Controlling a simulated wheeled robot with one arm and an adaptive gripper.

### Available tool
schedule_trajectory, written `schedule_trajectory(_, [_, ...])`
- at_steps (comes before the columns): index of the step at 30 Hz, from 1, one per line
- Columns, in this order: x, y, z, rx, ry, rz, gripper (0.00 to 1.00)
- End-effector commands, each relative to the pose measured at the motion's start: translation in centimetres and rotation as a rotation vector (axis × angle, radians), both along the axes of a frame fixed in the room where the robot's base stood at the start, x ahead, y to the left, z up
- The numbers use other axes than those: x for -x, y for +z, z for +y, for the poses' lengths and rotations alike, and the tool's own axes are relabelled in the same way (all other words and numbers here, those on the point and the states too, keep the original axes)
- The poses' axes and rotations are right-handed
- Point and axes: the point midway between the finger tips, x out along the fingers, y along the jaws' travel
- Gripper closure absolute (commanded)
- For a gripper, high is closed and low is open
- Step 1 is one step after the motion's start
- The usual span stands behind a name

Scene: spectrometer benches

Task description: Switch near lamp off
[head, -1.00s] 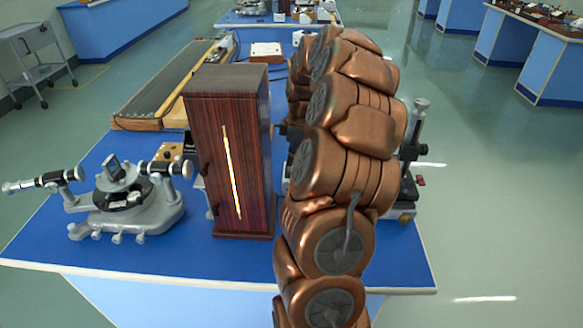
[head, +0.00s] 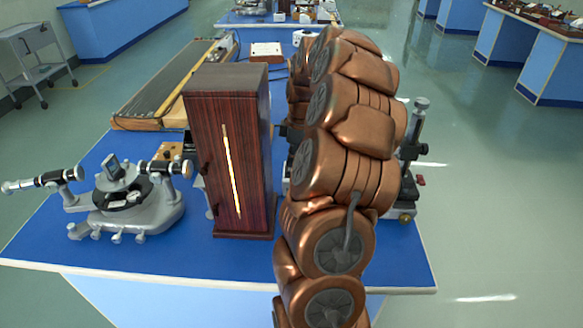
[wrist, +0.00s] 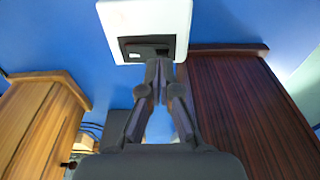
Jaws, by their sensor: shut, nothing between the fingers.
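The near lamp is a tall dark red wooden box (head: 200,160) on the blue bench, with a bright glowing slit in its front face. Its dark wooden side also shows on the right in the wrist view (wrist: 235,110). A white switch box (wrist: 176,14) with a black rocker switch (wrist: 146,49) stands beside the lamp in the wrist view. My gripper (wrist: 159,70) is shut and empty, its fingertips over the lower edge of the switch. I cannot tell whether they touch it. In the head view my gripper is hidden behind the lamp and my arm.
A grey spectrometer (head: 125,200) stands left of the lamp. A long wooden-framed apparatus (head: 170,85) lies behind it. Another instrument (head: 408,170) stands right of my arm, partly hidden. A light wooden box (wrist: 40,110) is at left in the wrist view.

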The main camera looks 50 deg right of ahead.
Motion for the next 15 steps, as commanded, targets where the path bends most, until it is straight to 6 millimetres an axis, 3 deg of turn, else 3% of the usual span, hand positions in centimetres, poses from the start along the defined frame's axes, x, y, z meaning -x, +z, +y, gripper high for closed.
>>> schedule_trajectory(15, [0.0, -0.68, 0.0, 0.0, 0.0, 0.0, 1.0])
